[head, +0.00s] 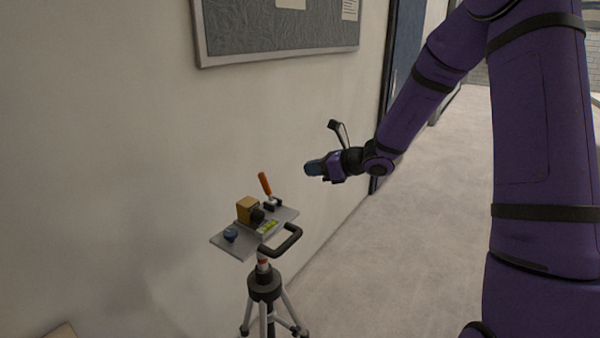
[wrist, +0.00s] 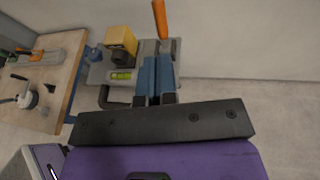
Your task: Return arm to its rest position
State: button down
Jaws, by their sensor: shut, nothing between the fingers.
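My purple arm reaches in from the right in the head view. My gripper (head: 309,168) has blue fingers and is shut and empty, up and to the right of a tripod-mounted plate. In the wrist view the gripper (wrist: 157,62) shows its blue fingers side by side with nothing between them, overlapping the plate in the picture. The grey plate (head: 225,244) carries a yellow-tan block (head: 246,208), an orange-handled lever (head: 265,184), a blue knob (head: 231,235) and a green level vial (head: 268,227). The gripper looks apart from all of these.
The plate stands on a black and silver tripod (head: 264,285) with a black loop handle (head: 283,243), close to a pale wall with a grey board (head: 280,32). In the wrist view a wooden bench (wrist: 67,72) with tools is at left. Pale floor (head: 430,250) is clear at right.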

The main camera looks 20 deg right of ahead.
jog(key=shift+s+d+r, duration=0.1)
jog(key=shift+s+d, duration=0.1)
jog(key=shift+d, duration=0.05)
dwell(0.3)
jog(key=s+a+r+n+g+h, duration=0.1)
jog(key=s+a+r+n+g, duration=0.3)
jog(key=s+n, duration=0.45)
jog(key=s+a+r+n+g+h, duration=0.2)
jog(key=s+r+n, duration=0.5)
jog(key=s, duration=0.3)
jog(key=s+d+r+n+t+h, duration=0.1)
jog(key=s+d+r+n+h, duration=0.1)
jog(key=s+n, duration=0.4)
jog(key=s+d+r+n+h, duration=0.2)
jog(key=s+d+n+h, duration=0.3)
jog(key=s, duration=0.7)
jog(key=shift+d+r+n+t, duration=0.35)
jog(key=shift+d+r+t, duration=0.05)
jog(key=shift+d, duration=0.2)
